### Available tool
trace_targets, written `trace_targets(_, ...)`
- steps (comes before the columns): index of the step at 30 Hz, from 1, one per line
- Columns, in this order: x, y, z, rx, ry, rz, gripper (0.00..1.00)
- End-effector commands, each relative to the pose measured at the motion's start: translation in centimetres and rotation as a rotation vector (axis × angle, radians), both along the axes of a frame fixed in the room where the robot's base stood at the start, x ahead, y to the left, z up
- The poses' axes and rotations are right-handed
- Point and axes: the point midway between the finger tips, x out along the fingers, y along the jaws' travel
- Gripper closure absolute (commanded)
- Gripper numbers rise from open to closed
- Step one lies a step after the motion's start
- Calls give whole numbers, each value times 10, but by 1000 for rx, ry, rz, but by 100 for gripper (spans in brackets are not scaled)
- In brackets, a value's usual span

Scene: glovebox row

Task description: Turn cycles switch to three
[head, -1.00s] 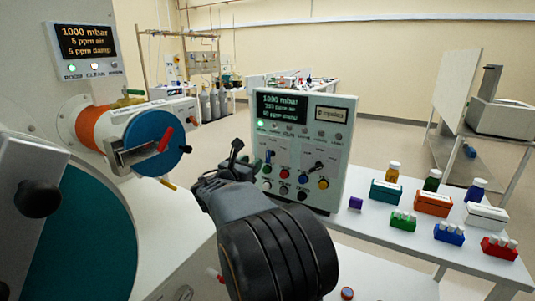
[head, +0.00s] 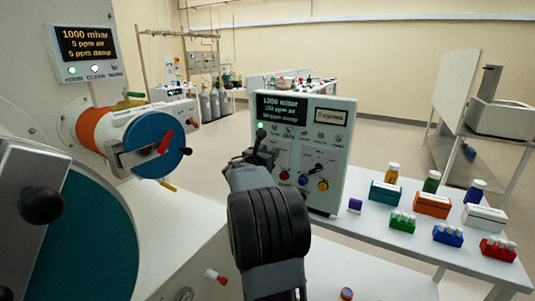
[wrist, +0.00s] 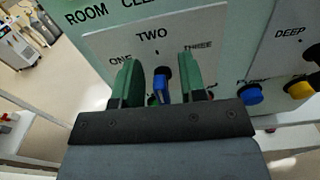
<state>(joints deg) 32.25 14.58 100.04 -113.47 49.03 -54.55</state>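The control panel (head: 325,160) faces me, with a screen and knobs. In the wrist view, its switch plate is lettered ONE, TWO and THREE. The dark and blue switch handle (wrist: 161,86) stands below TWO and appears to point up at it. My gripper (wrist: 160,82) has its two green fingers apart, one on each side of the handle, with visible gaps at both sides. It touches neither side that I can see. In the head view, my gripper (head: 262,150) is in front of the panel's left part and hides this switch.
A second switch (wrist: 313,53) by the word DEEP is to the right, with blue (wrist: 249,93) and yellow (wrist: 299,88) buttons below. A blue round port (head: 150,145) stands at left. Racks and bottles stand on the right table (head: 375,225).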

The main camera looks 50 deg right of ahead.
Motion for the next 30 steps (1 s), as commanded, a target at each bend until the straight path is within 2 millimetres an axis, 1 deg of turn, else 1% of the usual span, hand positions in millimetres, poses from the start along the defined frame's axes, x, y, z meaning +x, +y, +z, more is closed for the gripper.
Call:
trace_targets(3,0,0,0,0,0,0,62)
trace_targets(4,0,0,0,0,0,0,64)
trace_targets(15,0,0,0,0,0,0,99)
trace_targets(20,0,0,0,0,-1,-1,100)
trace_targets(23,-1,0,-4,6,-25,-2,100)
trace_targets(27,-5,-1,-10,33,-145,-3,100)
trace_targets(30,-8,-2,-10,57,-247,-3,100)
